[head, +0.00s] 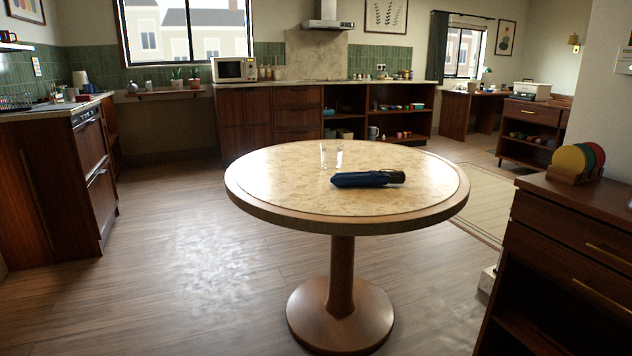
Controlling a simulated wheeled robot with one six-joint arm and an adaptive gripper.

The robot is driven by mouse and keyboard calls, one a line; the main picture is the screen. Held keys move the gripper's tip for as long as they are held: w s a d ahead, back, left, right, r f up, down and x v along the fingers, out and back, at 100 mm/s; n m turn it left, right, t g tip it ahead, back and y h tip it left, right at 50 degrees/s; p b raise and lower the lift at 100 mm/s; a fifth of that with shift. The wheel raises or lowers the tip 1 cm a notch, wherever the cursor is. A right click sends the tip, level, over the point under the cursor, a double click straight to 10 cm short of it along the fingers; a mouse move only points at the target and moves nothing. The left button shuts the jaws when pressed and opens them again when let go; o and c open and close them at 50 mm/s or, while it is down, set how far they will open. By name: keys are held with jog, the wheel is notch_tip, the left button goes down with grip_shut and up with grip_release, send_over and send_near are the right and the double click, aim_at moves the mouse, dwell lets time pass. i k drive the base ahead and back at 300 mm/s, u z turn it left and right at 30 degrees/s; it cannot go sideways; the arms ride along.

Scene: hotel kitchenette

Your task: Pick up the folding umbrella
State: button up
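The folding umbrella (362,180) is dark blue and folded up. It lies on its side on the round table (290,196), a little right of the table's middle. Its black handle end points right and its blue end points left. My gripper is not in the head view, so its state does not show.
A clear glass (331,155) stands upright on the table just behind the umbrella's left end. The rest of the tabletop is bare. A dark wooden cabinet (560,222) with a rack of coloured discs (577,162) stands at right. Open wooden floor (190,270) lies at left.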

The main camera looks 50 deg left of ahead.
aim_at(371, 178)
jog(key=u, duration=2.9)
jog(key=i, duration=1.8)
jog(key=z, duration=2.85)
